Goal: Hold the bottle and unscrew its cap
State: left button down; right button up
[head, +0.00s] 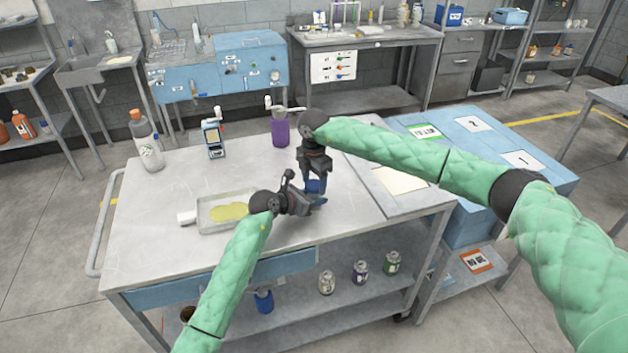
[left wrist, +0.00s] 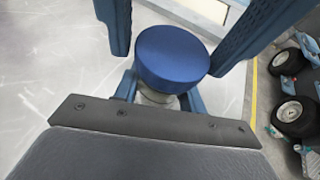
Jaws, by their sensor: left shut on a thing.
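The bottle's round blue cap (left wrist: 172,58) faces up in the left wrist view, with a pale strip of the bottle (left wrist: 157,97) showing below it. My left gripper (head: 316,203) is shut on the bottle below the cap, over the table's right half. My right gripper (head: 314,184) points down from above. Its two blue fingers stand on either side of the cap in the left wrist view (left wrist: 182,42), open, with a visible gap at the left finger. In the head view the grippers hide most of the bottle.
The metal table (head: 180,196) holds a tray with a yellow patch (head: 205,224), a large bottle with an orange cap (head: 148,145), a small blue-and-white device (head: 213,138) and a purple container (head: 280,130). A blue bench (head: 540,172) stands at the right. The table's front left is clear.

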jog(key=c, duration=0.3)
jog(key=n, duration=0.5)
jog(key=shift+n, duration=0.3)
jog(key=shift+c, duration=0.2)
jog(key=n, duration=0.4)
jog(key=o, duration=1.1)
